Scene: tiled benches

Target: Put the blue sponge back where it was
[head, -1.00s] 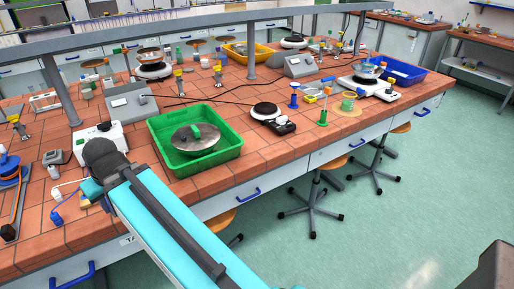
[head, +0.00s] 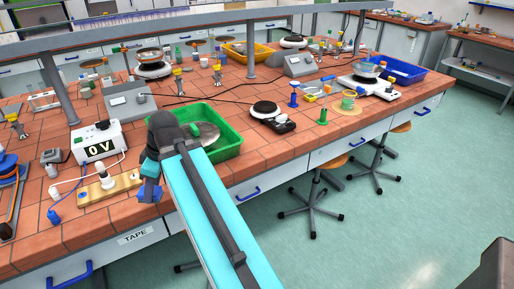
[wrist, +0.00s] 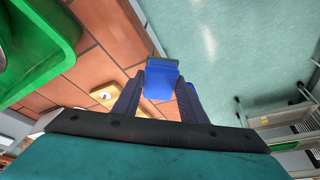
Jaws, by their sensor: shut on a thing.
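My gripper (wrist: 155,98) is shut on the blue sponge (wrist: 161,82), which sticks out between the dark fingertips in the wrist view. In the head view my gripper (head: 150,190) is at the front edge of the bench, left of the green tray, with a small blue patch low at its end; the arm hides most of the sponge there. In the wrist view the sponge lies across the line of the bench edge, with floor behind much of it.
The green tray (head: 228,150) holds a round metal pan (head: 207,134), partly behind my arm. A wooden board (head: 108,190) with a white fitting and a white meter (head: 98,142) reading 0 V stand to the left. Bare tiles (head: 75,233) lie in front of the board.

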